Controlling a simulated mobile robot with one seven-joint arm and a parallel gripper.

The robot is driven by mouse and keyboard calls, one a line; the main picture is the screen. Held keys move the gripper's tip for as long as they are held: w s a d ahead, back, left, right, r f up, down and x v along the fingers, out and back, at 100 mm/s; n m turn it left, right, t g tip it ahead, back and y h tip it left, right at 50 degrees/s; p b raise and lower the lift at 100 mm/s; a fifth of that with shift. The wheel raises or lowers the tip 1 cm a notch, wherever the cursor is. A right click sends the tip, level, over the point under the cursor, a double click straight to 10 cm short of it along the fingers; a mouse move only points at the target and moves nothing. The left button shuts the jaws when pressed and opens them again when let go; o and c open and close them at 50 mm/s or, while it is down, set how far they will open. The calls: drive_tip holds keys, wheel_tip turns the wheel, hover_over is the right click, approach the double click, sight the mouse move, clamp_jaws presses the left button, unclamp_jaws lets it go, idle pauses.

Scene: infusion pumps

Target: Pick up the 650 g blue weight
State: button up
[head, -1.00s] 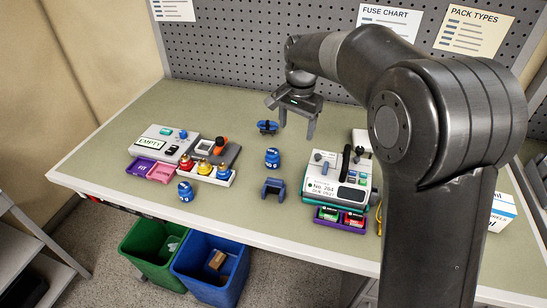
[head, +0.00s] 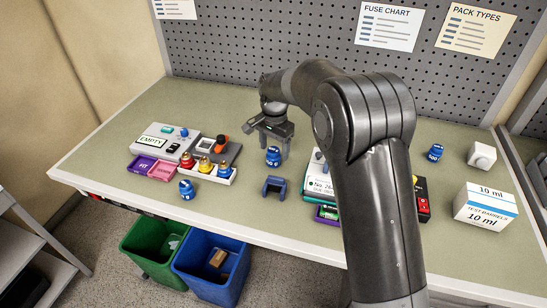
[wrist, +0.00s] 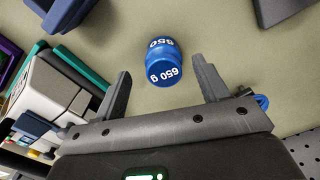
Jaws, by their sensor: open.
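The blue weight marked 650 g (wrist: 164,62) stands upright on the bench. In the wrist view it lies between and slightly beyond the tips of my gripper (wrist: 165,72), which is open and empty. Bench surface shows between the weight and each finger. In the head view the same weight (head: 273,157) is just in front of my gripper (head: 272,143), whose fingers are partly hidden behind it. Other blue weights stand at the left front (head: 187,190) and at the far right (head: 436,153); their marks are too small to read.
A dark blue forked holder (head: 274,187) sits just in front of the weight. A pump (head: 317,187) is to the right, partly hidden by my arm. A grey unit (head: 168,142) and a tray of coloured weights (head: 206,172) are to the left. A white box (head: 486,205) stands right.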

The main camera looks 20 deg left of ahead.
sight(273, 149)
drive_tip(key=f, duration=0.4)
drive_tip(key=shift+w+a, duration=0.15)
drive_tip(key=shift+a, duration=0.05)
clamp_jaws()
idle(0.5)
